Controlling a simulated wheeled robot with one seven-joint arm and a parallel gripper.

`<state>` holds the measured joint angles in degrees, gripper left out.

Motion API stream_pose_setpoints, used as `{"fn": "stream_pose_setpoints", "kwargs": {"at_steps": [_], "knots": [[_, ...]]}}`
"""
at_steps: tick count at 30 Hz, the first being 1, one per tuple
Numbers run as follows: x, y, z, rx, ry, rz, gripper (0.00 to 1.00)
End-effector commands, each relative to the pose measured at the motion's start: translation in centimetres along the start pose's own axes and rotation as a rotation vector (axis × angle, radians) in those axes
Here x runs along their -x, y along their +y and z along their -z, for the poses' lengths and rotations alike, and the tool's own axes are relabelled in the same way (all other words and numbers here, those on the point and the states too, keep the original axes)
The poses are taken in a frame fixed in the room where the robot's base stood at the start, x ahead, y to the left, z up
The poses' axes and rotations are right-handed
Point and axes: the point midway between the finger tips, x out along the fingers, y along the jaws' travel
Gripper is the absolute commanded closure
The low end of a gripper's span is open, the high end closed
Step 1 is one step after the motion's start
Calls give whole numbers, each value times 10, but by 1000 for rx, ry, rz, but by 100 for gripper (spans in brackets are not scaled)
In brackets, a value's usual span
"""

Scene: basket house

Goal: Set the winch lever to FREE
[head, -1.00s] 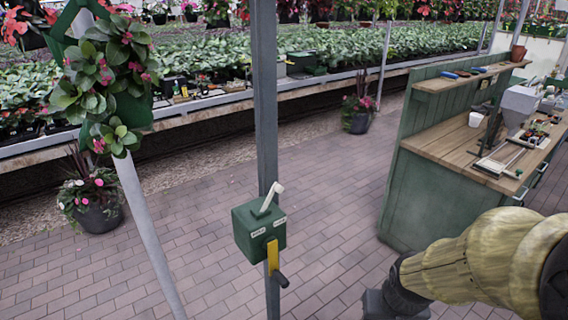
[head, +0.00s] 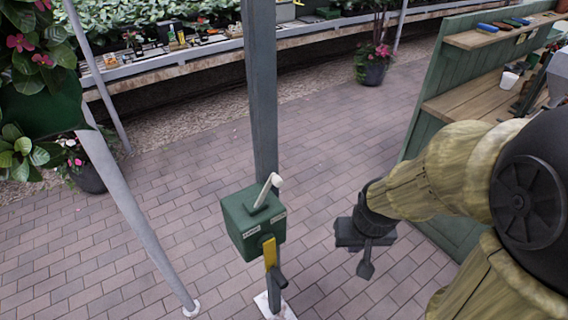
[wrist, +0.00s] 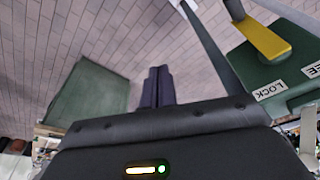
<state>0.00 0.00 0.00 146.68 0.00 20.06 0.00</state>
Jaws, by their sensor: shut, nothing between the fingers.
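The green winch box (head: 240,235) is mounted on a grey post. Its white-tipped lever (head: 268,190) stands up from the top, leaning right. A yellow crank arm (head: 270,252) with a dark handle hangs at its front. Two white labels on the box are too small to read in the head view. In the wrist view the box (wrist: 245,65) is at the right, with the LOCK label (wrist: 270,90) and a partly cut-off FREE label (wrist: 314,70). My gripper (head: 365,268) is shut and empty, right of the box and apart from it. Its fingers (wrist: 158,85) are together in the wrist view.
The grey post (head: 262,90) rises behind the box. A leaning pale pole (head: 135,215) and a hanging plant (head: 35,90) are at the left. A green workbench (head: 425,140) stands at the right. Brick floor is clear around the winch.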

Motion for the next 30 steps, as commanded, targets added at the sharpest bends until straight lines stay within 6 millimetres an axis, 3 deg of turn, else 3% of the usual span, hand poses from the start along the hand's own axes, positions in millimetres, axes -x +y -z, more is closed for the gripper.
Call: {"fn": "stream_pose_setpoints", "kwargs": {"at_steps": [7,11,14,24,30], "knots": [[0,0,0,-2,0,0,100],[9,-3,11,-39,-8,3,100],[24,-12,32,-121,-31,8,100],[103,-67,140,-654,-183,-20,100],[138,-101,181,-921,-257,-73,100]]}}
